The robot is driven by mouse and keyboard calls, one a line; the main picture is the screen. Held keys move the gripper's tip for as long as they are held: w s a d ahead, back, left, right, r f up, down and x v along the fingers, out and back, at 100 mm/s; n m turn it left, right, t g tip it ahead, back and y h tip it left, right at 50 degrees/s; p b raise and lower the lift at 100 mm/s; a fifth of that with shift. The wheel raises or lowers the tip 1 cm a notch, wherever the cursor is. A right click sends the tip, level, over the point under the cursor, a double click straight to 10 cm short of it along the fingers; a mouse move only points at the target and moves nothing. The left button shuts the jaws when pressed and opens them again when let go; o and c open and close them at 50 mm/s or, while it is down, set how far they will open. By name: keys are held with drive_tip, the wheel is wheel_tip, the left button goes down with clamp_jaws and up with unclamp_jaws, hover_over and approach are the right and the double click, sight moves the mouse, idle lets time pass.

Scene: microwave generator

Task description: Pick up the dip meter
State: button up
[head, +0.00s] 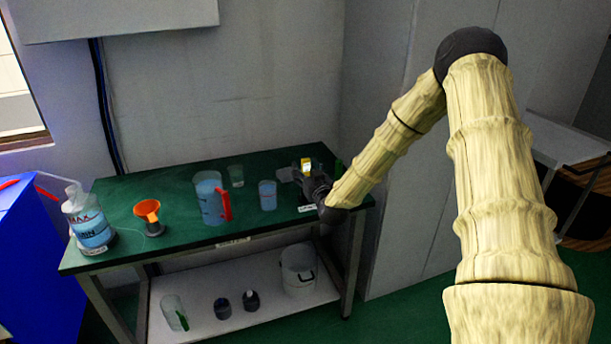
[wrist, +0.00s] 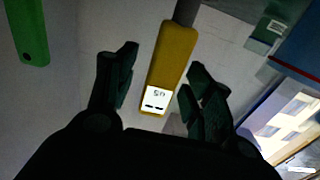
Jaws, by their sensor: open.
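The dip meter (wrist: 172,60) is a yellow bar with a white display face at its near end and a grey shaft at its far end. In the head view a small yellow piece of it (head: 306,165) shows at the right end of the green table, partly hidden behind my gripper. My gripper (wrist: 161,68) is open, with one dark finger on either side of the meter in the wrist view. A gap shows on both sides of the meter. I cannot tell how far ahead of the fingertips it lies.
The green table (head: 180,178) also holds a blue-filled jug (head: 209,200) with a red handle, a beaker (head: 267,196), an orange funnel (head: 147,210) and a bottle (head: 88,218). A green object (wrist: 27,30) is left of my gripper. A wall stands behind.

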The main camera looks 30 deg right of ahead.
drive_tip(key=shift+w, duration=0.1)
drive_tip(key=c, duration=1.1)
drive_tip(key=shift+c, duration=0.2)
